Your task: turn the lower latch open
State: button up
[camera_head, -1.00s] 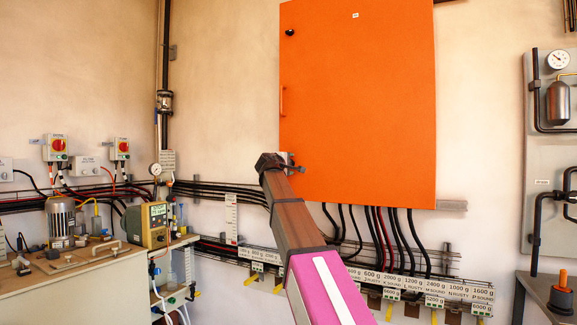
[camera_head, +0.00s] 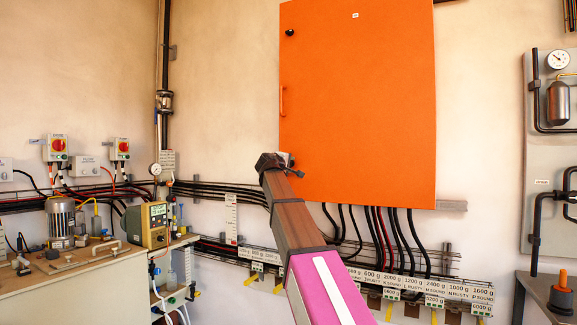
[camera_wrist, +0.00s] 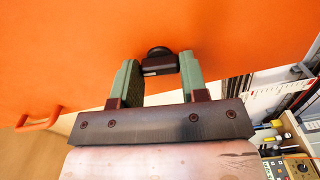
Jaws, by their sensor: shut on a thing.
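The orange cabinet door (camera_head: 360,100) is shut flat in the head view and fills the top of the wrist view (camera_wrist: 230,35). The lower latch (camera_wrist: 158,62), a small black knob, lies between the green fingers of my gripper (camera_wrist: 160,72) in the wrist view. The fingers are shut on it, one on each side. In the head view my gripper (camera_head: 285,160) is at the door's lower left corner, where my wrist hides the latch. The upper latch (camera_head: 289,32), a black knob, is near the door's top left.
An orange handle (camera_head: 283,101) stands out from the door's left edge; it also shows in the wrist view (camera_wrist: 38,121). Black cables (camera_head: 390,240) hang below the cabinet above a labelled rail (camera_head: 420,288). A workbench (camera_head: 75,285) with equipment stands at the left.

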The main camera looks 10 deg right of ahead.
jog(key=shift+m, duration=7.8)
jog(key=o, duration=0.9)
jog(key=v, duration=1)
jog(key=shift+s+a, duration=0.2)
jog(key=shift+s, duration=0.15)
